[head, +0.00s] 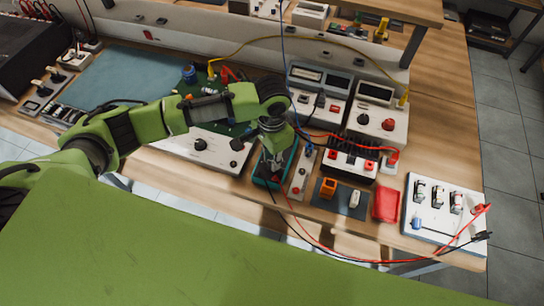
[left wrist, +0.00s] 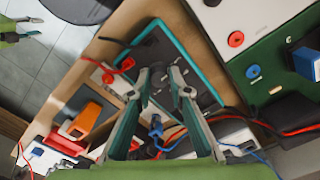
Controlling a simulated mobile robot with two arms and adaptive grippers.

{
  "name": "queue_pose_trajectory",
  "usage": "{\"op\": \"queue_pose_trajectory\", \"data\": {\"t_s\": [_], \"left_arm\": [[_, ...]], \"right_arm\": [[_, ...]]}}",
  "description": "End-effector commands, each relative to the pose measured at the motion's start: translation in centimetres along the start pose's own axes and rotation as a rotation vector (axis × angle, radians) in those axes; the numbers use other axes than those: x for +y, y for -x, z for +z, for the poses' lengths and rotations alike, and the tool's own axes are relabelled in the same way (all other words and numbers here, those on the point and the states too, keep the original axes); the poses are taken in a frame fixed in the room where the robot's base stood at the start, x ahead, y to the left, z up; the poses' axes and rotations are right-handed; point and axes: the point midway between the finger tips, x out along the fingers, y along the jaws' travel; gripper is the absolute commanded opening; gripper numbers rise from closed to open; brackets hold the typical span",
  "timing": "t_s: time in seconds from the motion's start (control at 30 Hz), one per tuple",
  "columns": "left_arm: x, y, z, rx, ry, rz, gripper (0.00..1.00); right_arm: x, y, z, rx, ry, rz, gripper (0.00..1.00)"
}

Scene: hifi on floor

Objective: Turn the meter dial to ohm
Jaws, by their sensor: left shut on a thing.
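The meter (head: 262,179) is a dark handheld unit with a teal rim, lying on the wooden bench below my left gripper (head: 271,148). In the left wrist view its dark face and teal edge (left wrist: 203,52) show beyond the fingers. My left gripper (left wrist: 162,80) points down at the meter face, its two fingers close together and shut on the dial. The dial is mostly hidden between the fingertips, so its setting cannot be read. My right gripper (left wrist: 36,28) shows small at the upper left of the left wrist view, fingers apart and empty, away from the meter.
A green circuit board on a white base (head: 190,150) stands left of the meter. A narrow switch panel (head: 302,172) stands close on its right. Bench instruments (head: 378,120) stand behind. Red and black leads cross the bench to a white board (head: 445,215) at right.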

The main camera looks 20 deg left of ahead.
Motion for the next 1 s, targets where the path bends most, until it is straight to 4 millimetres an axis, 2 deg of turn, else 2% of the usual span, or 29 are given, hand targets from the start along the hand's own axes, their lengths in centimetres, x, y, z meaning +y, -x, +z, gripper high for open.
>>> {"op": "queue_pose_trajectory", "data": {"t_s": [0.27, 0.5, 1.0], "left_arm": [[0.0, 0.4, 0.0, 0.000, -0.181, 0.001, 0.00], [0.0, 0.4, -0.1, 0.001, -0.407, 0.000, 0.00], [0.0, 0.3, -0.1, 0.003, -0.882, -0.002, 0.00]], "right_arm": [[-0.2, 2.1, -0.2, 0.001, -0.002, -0.003, 0.33], [-0.2, 3.8, -0.4, 0.001, -0.002, -0.003, 0.33], [-0.2, 6.0, -0.6, 0.001, -0.002, -0.003, 0.33]]}}
